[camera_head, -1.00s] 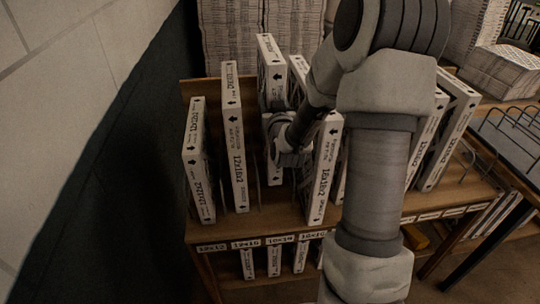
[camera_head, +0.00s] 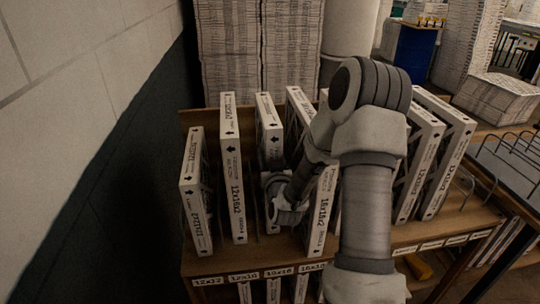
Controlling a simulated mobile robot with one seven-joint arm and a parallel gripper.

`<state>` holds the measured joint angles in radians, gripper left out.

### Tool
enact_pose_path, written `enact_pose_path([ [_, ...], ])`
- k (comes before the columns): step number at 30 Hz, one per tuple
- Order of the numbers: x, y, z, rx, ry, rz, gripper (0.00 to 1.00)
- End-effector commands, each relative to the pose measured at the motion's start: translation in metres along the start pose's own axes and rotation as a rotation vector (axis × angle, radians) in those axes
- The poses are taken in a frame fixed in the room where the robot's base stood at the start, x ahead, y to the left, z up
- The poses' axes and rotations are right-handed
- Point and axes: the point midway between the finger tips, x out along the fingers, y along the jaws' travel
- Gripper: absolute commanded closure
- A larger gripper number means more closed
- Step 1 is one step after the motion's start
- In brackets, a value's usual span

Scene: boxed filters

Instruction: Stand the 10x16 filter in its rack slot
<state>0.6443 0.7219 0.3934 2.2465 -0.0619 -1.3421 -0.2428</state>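The 10x16 filter (camera_head: 269,125) is a thin white boxed panel. It stands upright and edge-on above the slot label 10x16 (camera_head: 278,272), between the 12x16 filter and a taller row on its right. My gripper (camera_head: 274,192) is at its front edge, low down, and moves together with it, so it appears shut on the filter. My gripper covers part of the front edge. The fingertips and the filter's bottom edge are hard to make out, so I cannot tell whether it touches the shelf.
The wooden rack (camera_head: 200,266) holds upright filters close on both sides: a 12x12 filter (camera_head: 196,200) and a 12x16 filter (camera_head: 233,170) to the left, a 16x16 filter (camera_head: 321,212) to the right. My arm hides some filters. A wall stands at left.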

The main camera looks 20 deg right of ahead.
Motion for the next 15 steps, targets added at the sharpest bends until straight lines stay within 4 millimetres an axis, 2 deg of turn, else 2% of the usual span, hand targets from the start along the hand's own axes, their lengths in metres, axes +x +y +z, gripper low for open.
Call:
enact_pose_path([
  [4,0.0001,0.0001,0.0034,-0.001,0.002,0.000,1.00],
  [5,0.0000,0.0002,0.0027,-0.001,0.000,0.000,0.41],
  [9,0.0000,0.0002,0.0022,0.000,0.000,0.001,0.15],
  [15,0.0000,0.0002,0.0021,0.000,0.000,0.000,0.14],
])
